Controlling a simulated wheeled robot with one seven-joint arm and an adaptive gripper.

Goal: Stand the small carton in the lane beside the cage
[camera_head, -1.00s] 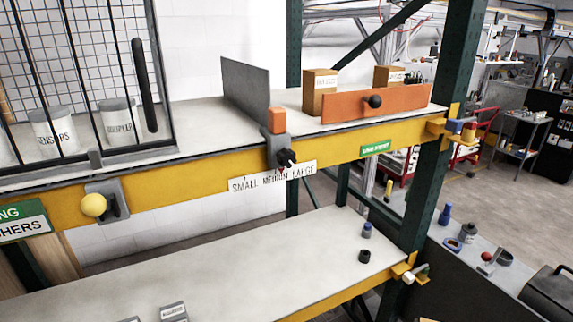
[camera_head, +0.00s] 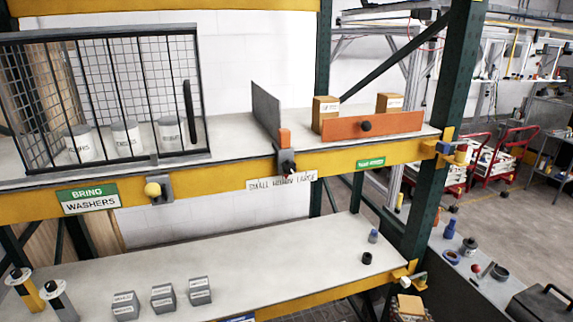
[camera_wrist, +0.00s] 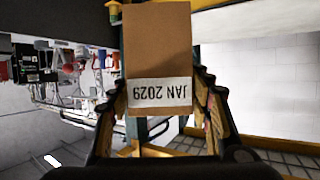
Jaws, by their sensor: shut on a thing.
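My gripper (camera_wrist: 160,112) is shut on a small brown carton (camera_wrist: 157,60) with a white label reading JAN 2029, upside down in the wrist view. In the head view a brown carton top (camera_head: 410,304) shows at the bottom edge, right of the lower shelf; the gripper is hardly visible there. The cage (camera_head: 110,95) of dark bars and mesh stands on the upper shelf at left, with white labelled tubs (camera_head: 126,138) inside. The lane (camera_head: 232,128) is the bare shelf strip between the cage and a grey upright divider (camera_head: 266,110). No carton stands in it.
Two cartons (camera_head: 326,108) stand behind an orange board (camera_head: 372,126) on the upper shelf at right. A green post (camera_head: 440,130) rises at the shelf's right end. Small grey boxes (camera_head: 162,298) sit on the lower shelf (camera_head: 270,262), whose middle is clear.

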